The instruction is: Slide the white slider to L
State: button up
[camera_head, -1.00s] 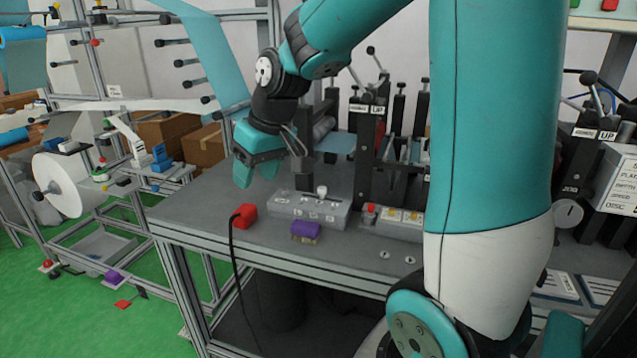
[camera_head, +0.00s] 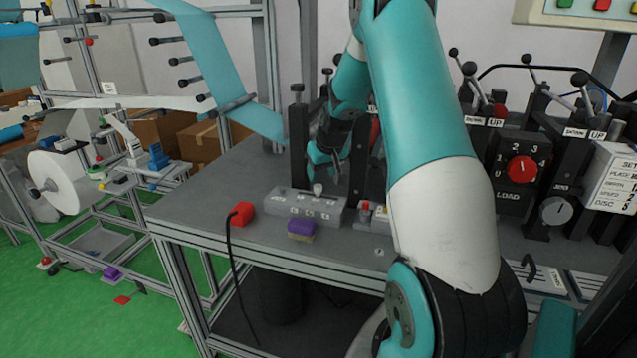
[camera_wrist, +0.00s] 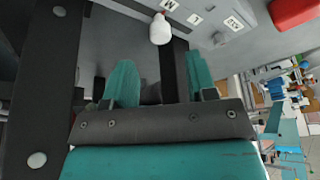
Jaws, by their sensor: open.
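The white slider (camera_head: 318,189) is a small white knob on top of a grey box (camera_head: 275,203), right of the box's middle in the head view. My gripper (camera_head: 325,165) is behind the box in the head view, partly hidden by my arm and dark posts. In the wrist view its two teal fingers (camera_wrist: 160,78) are apart with nothing between them. I see no contact with the knob.
A red block (camera_head: 242,213) with a black cable sits left of the box; a purple-and-yellow block (camera_head: 301,229) is in front. Dark upright posts (camera_head: 298,140) stand close to my gripper. Levers and a red LOAD dial (camera_head: 522,169) are right. The table's left part is bare.

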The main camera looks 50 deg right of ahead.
aim_at(318, 186)
jog(key=x, duration=0.6)
jog(key=shift+p, duration=0.3)
jog(key=shift+r, duration=0.1)
